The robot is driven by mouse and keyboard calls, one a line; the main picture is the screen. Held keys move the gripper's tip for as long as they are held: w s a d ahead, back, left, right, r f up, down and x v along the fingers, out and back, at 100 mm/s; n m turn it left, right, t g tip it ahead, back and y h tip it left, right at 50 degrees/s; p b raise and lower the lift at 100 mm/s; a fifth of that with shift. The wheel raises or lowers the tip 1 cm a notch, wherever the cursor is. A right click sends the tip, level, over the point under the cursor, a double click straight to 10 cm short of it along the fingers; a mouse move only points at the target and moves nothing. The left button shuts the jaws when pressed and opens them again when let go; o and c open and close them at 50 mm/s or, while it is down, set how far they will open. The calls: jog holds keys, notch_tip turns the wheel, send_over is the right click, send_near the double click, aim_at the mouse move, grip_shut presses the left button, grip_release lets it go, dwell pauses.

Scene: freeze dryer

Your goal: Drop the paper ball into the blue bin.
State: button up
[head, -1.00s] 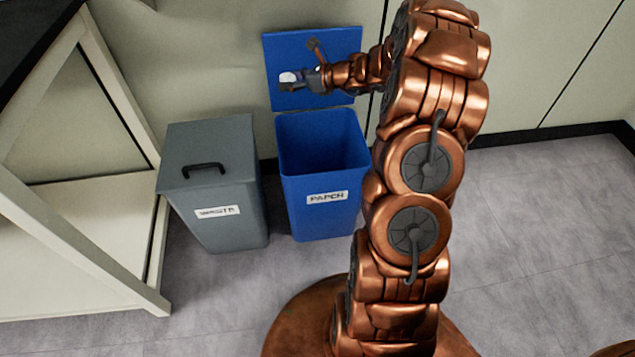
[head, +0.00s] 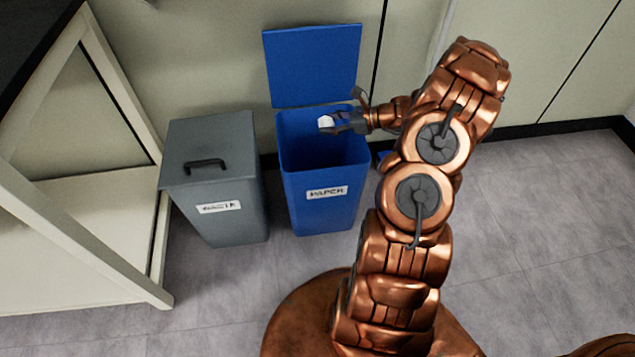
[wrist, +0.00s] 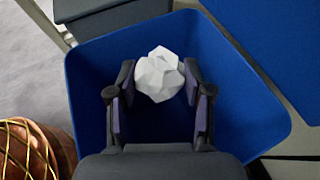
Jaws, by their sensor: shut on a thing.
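The white crumpled paper ball (wrist: 158,75) is between the fingertips of my gripper (wrist: 159,92), which is shut on it. In the head view the ball (head: 326,122) and my gripper (head: 338,122) show over the opening of the blue bin (head: 325,205), near its back right side. The bin bears a paper label and its blue lid (head: 312,65) stands open against the wall. In the wrist view the bin's walls (wrist: 250,115) surround the ball and the fingers. How far the ball is above or below the rim I cannot tell exactly.
A grey bin (head: 215,185) with a closed, handled lid stands just left of the blue bin. A pale table frame (head: 120,220) is further left. Pale wall panels are close behind the bins. The grey floor (head: 540,220) at the right is clear.

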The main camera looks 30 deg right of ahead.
notch_tip(320, 180, down, 4)
jog(key=b, duration=0.3)
jog(key=shift+f, duration=0.1)
jog(key=o, duration=0.8)
jog(key=shift+c, duration=0.2)
jog(key=v, duration=1.2)
